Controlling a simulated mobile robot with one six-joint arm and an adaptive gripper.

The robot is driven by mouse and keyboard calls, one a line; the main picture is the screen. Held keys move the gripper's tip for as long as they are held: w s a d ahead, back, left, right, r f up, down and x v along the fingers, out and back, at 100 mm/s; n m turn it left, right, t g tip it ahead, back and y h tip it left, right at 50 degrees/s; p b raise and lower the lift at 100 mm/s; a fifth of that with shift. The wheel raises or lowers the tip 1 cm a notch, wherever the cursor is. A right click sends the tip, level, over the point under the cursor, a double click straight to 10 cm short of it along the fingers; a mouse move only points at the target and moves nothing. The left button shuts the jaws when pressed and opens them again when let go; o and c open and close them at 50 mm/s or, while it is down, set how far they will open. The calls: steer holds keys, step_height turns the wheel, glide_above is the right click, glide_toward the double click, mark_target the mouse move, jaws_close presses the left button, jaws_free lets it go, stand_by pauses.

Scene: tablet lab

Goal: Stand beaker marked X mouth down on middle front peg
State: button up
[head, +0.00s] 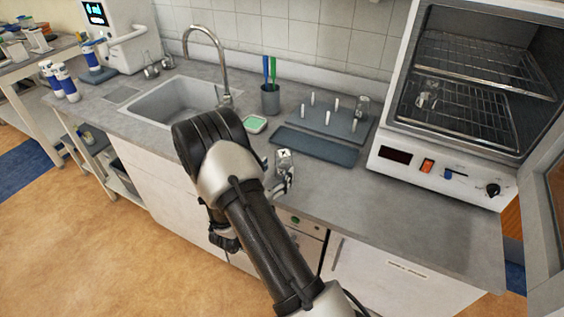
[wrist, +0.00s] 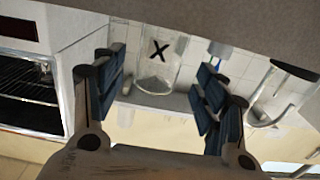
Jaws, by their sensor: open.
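The clear beaker marked X (head: 284,157) is at the front of the counter, below the peg board, with its black X showing; it also shows in the wrist view (wrist: 158,68). My gripper (head: 281,182) is open beside it, partly hidden by my arm. In the wrist view the blue-padded fingers (wrist: 160,84) lie apart on either side of the beaker, with gaps showing. That view is upside down, and I cannot tell for sure which end is the mouth. The middle front peg (head: 327,117) stands bare on the grey peg board (head: 316,126).
Another beaker (head: 361,106) is at the board's back right. A dark mat (head: 313,148) lies before the board. A pen cup (head: 270,101) and green-screened scale (head: 254,124) stand left, near the sink (head: 172,104). The open oven (head: 450,150), right, holds glassware (head: 427,94).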

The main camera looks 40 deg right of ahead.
steer(key=v, duration=0.6)
steer(key=w+a+r+n+t+y, duration=0.2)
steer(key=w+a+r+t+y, duration=0.1)
steer(key=w+a+r+y, duration=0.5)
steer(key=s+a+r+n+y, duration=0.1)
steer(key=a+r+n+y, duration=0.3)
steer(key=a+r+y, duration=0.55)
steer(key=s+a+r+n+g, duration=0.1)
steer(key=s+a+r+n, duration=0.15)
steer(key=s, duration=0.35)
steer(key=s+a+r+n+g, duration=0.1)
steer(key=s+a+n, duration=0.1)
steer(key=s+a, duration=0.35)
steer(key=s+d+n+g, duration=0.1)
steer(key=s+d, duration=0.1)
steer(key=s, duration=0.7)
steer(key=s+d+n+g, duration=0.2)
steer(key=s, duration=0.7)
steer(key=shift+s+d+h+p, duration=0.25)
steer(key=shift+s+h+p, duration=0.1)
steer(key=shift+h+p, duration=0.1)
steer(key=shift+o, duration=0.5)
steer(key=shift+r, duration=0.1)
